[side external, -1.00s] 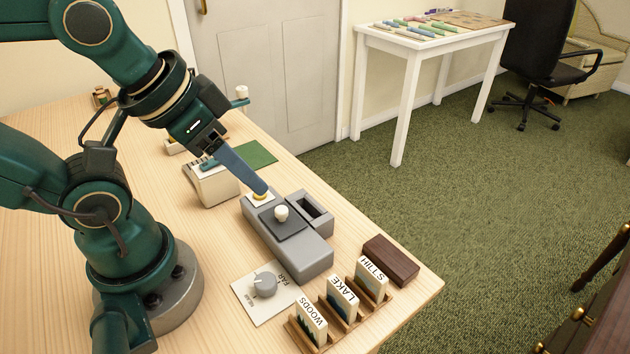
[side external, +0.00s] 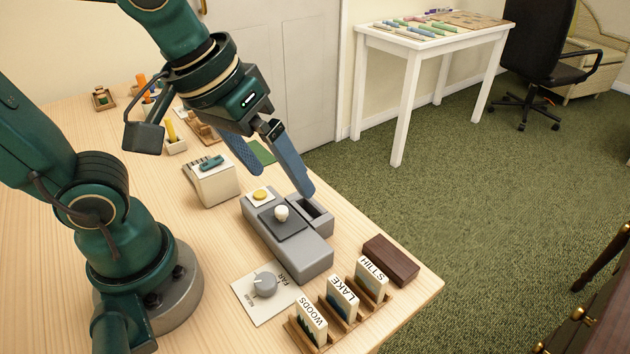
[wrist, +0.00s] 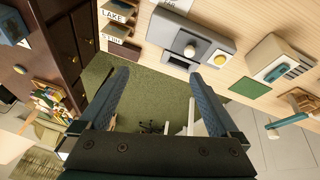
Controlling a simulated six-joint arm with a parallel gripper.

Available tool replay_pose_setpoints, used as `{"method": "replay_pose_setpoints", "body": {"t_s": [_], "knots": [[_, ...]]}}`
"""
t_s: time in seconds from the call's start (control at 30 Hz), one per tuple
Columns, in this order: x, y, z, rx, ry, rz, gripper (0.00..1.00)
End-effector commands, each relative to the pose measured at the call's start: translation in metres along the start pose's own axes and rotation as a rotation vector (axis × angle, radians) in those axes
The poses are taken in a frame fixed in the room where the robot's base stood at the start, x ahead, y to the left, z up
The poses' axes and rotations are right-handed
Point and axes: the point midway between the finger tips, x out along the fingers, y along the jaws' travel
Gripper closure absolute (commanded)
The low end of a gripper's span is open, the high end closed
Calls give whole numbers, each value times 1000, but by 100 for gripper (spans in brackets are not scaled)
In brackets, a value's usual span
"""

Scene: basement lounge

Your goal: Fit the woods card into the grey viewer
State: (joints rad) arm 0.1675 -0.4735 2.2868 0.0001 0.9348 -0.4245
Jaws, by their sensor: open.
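The woods card (side external: 311,320) stands upright in the wooden rack (side external: 331,337) at the table's front right. The lake card (side external: 342,297) and the hills card (side external: 371,279) stand in the same rack behind it. The grey viewer (side external: 290,249) lies mid-table, with a white knob (side external: 281,212) on a dark plate, a yellow button (side external: 260,194) and an open recess (side external: 309,213) at its far side. My gripper (side external: 280,182) is open and empty above the far end of the viewer. In the wrist view my two fingers (wrist: 160,90) are apart with nothing between them.
A dial plate (side external: 265,292) marked FAR lies left of the rack, and a dark brown block (side external: 391,260) lies behind it. A cream box (side external: 211,181) and a green card (side external: 260,153) are farther back. The table's right edge is close to the viewer.

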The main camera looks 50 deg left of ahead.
Motion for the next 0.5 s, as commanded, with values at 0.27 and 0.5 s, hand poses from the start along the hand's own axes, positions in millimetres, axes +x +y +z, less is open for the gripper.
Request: {"method": "replay_pose_setpoints", "body": {"t_s": [0.27, 0.5], "knots": [[38, 62, 28, 55, -230, -39, 3], [65, 89, 69, 205, -352, -100, 3]]}}
